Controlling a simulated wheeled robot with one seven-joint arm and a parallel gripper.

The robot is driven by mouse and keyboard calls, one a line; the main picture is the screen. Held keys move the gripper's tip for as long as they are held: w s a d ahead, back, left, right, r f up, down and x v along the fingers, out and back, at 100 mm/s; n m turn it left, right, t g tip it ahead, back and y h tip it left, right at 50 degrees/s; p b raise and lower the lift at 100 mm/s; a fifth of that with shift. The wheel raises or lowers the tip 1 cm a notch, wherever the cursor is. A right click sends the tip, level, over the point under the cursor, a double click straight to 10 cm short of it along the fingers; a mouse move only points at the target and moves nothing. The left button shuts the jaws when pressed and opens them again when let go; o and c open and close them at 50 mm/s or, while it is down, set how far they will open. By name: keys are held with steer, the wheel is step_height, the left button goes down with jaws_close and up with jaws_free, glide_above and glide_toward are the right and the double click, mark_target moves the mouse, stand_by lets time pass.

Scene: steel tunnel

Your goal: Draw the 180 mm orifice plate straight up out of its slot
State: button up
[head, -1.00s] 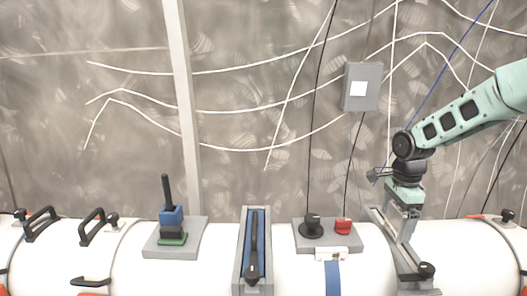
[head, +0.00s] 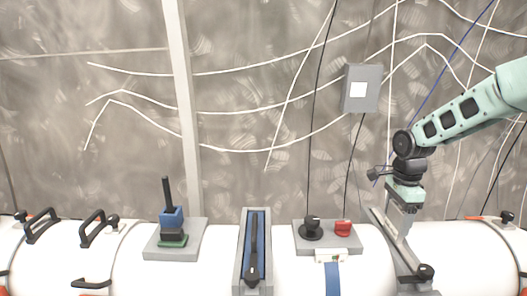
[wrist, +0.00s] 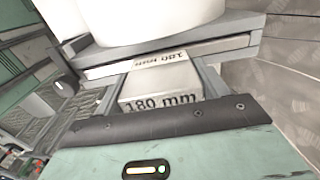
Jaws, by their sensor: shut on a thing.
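The 180 mm orifice plate shows in the wrist view as a pale tab (wrist: 160,103) printed "180 mm". A second, upside-down "180 mm" marking shows just beyond it. My gripper (wrist: 163,85) is shut on the tab, with a grey finger on each side. In the head view my gripper (head: 408,205) points down at the grey slotted holder (head: 392,237) on the right part of the white pipe. The plate's lower part is hidden, so I cannot tell how deep it sits in the slot.
A grey frame with a blue insert and black handle (head: 252,250) stands mid-pipe. Left of my gripper is a grey pad with a black knob (head: 311,228) and a red block (head: 343,229). A blue block tool (head: 171,217) stands further left. A grey box (head: 361,88) hangs on the wall.

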steer(key=shift+r+p, duration=1.75)
steer(key=shift+r, duration=1.35)
step_height(320, 180, up, 7)
steer(key=p, duration=0.4)
steer(key=shift+p, duration=0.3)
steer(key=shift+r, duration=0.1)
step_height(320, 180, up, 7)
steer(key=p, duration=0.3)
step_height(320, 180, up, 7)
stand_by(0.6)
